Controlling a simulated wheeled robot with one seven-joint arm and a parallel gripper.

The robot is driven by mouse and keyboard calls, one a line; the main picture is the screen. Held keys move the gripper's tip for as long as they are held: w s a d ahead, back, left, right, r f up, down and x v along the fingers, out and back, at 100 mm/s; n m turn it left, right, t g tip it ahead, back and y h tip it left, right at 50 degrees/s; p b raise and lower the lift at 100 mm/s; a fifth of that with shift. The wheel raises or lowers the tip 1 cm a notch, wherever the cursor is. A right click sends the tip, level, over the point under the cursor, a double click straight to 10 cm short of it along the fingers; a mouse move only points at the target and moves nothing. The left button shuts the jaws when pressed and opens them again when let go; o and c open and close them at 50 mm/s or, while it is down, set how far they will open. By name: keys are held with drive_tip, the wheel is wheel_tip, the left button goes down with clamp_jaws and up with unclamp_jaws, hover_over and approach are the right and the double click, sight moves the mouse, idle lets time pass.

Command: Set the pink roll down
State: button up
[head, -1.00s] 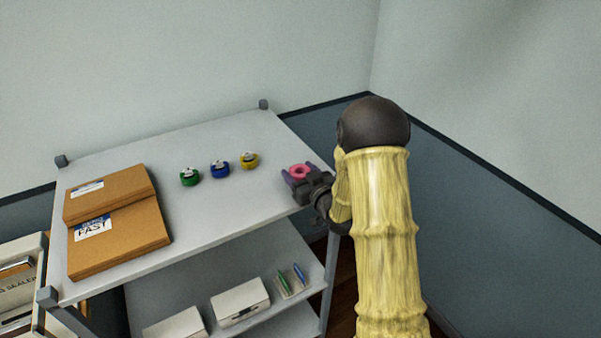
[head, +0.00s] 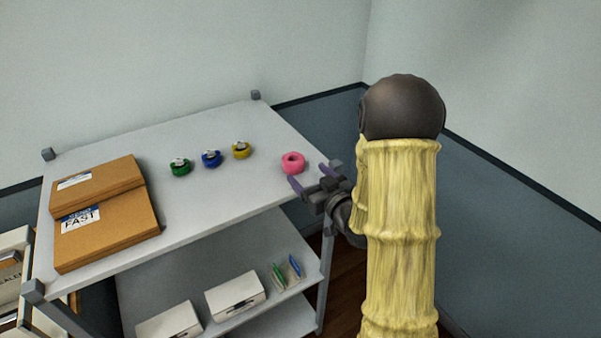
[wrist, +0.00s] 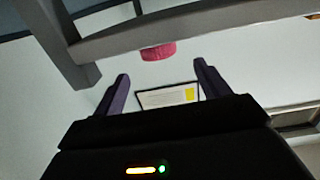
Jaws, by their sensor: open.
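The pink roll (head: 292,163) lies flat on the top shelf (head: 225,190) near its right end, in the head view. It also shows in the wrist view (wrist: 158,51), ahead of the fingertips and partly cut off by a shelf bar. My gripper (head: 310,178) is open and empty, just to the right of and nearer than the roll, at the shelf's right edge. Its two purple fingers are spread in the wrist view (wrist: 160,78). A gap shows between the fingers and the roll.
Green (head: 180,166), blue (head: 211,158) and yellow (head: 241,149) tape rolls stand in a row left of the pink roll. Brown cardboard boxes (head: 110,225) lie at the shelf's left end. A lower shelf holds white boxes (head: 235,295) and pens (head: 286,273). Walls close in behind and right.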

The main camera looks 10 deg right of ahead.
drive_tip(key=v, duration=0.3)
drive_tip(key=shift+s+b, duration=0.2)
drive_tip(key=shift+b, duration=0.15)
drive_tip(key=s+a+f+m+g+h, duration=0.1)
drive_tip(key=s+f+g+h, duration=0.1)
drive_tip(key=s+g, duration=0.5)
drive_tip(key=s+a+f+m+g+h, duration=0.2)
drive_tip(key=s+g, duration=0.5)
drive_tip(key=s, duration=0.4)
drive_tip(key=shift+f+m+h, duration=0.3)
drive_tip(key=shift+f+h, duration=0.2)
drive_tip(key=shift+f, duration=0.25)
